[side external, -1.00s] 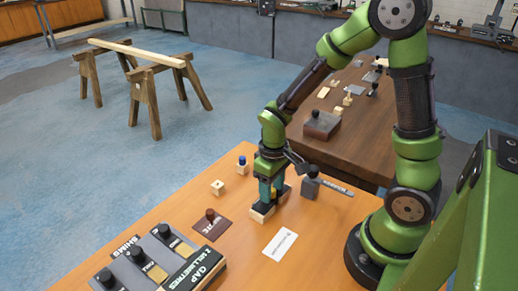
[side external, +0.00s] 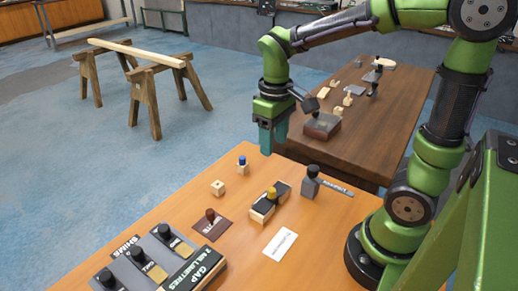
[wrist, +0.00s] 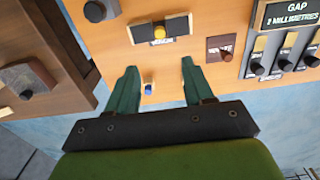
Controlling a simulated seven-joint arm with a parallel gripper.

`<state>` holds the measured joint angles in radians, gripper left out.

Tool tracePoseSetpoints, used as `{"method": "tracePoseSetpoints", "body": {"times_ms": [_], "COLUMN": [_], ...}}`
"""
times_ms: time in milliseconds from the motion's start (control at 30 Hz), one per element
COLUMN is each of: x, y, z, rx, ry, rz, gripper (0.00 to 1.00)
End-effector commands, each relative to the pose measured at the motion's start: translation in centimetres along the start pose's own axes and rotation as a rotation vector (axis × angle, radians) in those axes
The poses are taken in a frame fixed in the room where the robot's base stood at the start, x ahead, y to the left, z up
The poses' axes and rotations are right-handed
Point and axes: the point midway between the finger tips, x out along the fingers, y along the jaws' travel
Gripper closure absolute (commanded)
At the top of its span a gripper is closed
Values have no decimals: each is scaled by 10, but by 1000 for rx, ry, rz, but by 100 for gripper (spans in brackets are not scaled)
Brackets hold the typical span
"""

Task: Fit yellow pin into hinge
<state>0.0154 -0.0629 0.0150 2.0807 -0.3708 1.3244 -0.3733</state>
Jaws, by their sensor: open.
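The yellow pin (side external: 271,191) stands upright at the middle of the hinge (side external: 259,211), a dark and pale wood piece lying on the orange table. How deep the pin sits cannot be told. In the wrist view the pin (wrist: 159,31) shows as a yellow spot between the two dark halves of the hinge (wrist: 177,25). My gripper (side external: 272,152) is raised above the table, beyond the hinge in the side view, with nothing between its teal fingers. In the wrist view my gripper (wrist: 158,70) has its fingers wide apart, and the hinge lies past their tips.
A blue-topped pin on a wood block (side external: 242,166) and a small wood block (side external: 217,187) stand left of the hinge. A grey block with a black knob (side external: 311,182) is to its right. A brown knobbed plate (side external: 211,224) and gap gauges (side external: 190,273) lie nearer the front.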

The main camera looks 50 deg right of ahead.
Motion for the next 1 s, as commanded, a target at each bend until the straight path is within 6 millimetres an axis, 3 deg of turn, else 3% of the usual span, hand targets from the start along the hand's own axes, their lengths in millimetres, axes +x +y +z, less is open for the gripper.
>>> {"method": "tracePoseSetpoints", "body": {"times_ms": [233,1000], "x": [-19,-12], "y": [0,-3], "z": [0,-1], "rx": [0,59], "ry": [0,38], "rz": [0,-15], "gripper": [48,48]}}
